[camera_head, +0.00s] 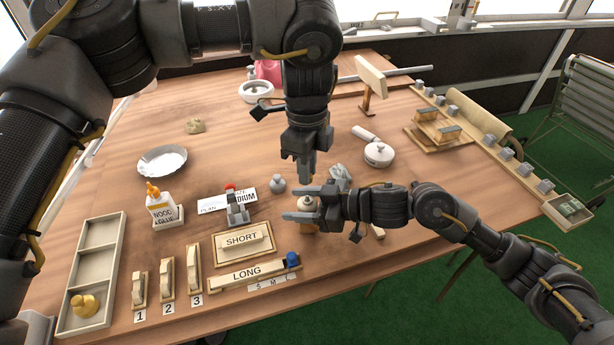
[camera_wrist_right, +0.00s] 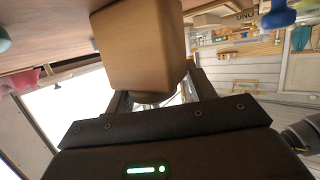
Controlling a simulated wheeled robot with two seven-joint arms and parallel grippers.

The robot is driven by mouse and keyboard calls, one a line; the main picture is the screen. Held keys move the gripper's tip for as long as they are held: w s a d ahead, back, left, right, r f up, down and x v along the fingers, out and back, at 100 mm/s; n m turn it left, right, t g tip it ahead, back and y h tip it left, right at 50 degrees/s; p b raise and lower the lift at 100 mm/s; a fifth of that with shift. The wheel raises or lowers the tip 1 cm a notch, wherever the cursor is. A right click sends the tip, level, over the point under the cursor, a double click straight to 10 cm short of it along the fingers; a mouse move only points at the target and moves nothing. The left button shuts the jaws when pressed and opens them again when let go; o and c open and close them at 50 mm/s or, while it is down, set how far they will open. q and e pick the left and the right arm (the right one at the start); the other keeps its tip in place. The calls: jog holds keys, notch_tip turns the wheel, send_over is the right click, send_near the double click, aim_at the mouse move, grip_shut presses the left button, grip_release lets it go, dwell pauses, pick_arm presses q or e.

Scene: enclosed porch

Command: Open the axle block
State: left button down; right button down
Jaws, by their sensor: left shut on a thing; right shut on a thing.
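The axle block seems to be the small wooden block (camera_head: 308,227) with a pale round top, held upright at the front middle of the table. In the right wrist view its plain tan wooden body (camera_wrist_right: 140,48) fills the upper middle, between the fingers. My right gripper (camera_head: 304,203) comes in from the right and is shut around the block. My left gripper (camera_head: 305,178) points down from above, its fingers shut just over the block's top. What the left fingers hold is mostly hidden, and I cannot make out any seam in the block.
Left of the grippers are a grey clamp-like tool (camera_head: 237,210), a SHORT board (camera_head: 243,255) and a LONG board (camera_head: 240,275). A glue bottle (camera_head: 163,210) and a three-part tray (camera_head: 118,250) stand farther left. A lidded white pot (camera_head: 379,154) is behind right.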

jog(key=shift+c, duration=2.2)
grip_release()
jog(key=shift+d+f, duration=0.1)
jog(key=shift+f, duration=0.6)
jog(key=shift+d, duration=0.1)
jog(key=v, duration=1.2)
jog(key=shift+w+r, duration=0.15)
jog(key=shift+r, duration=0.2)
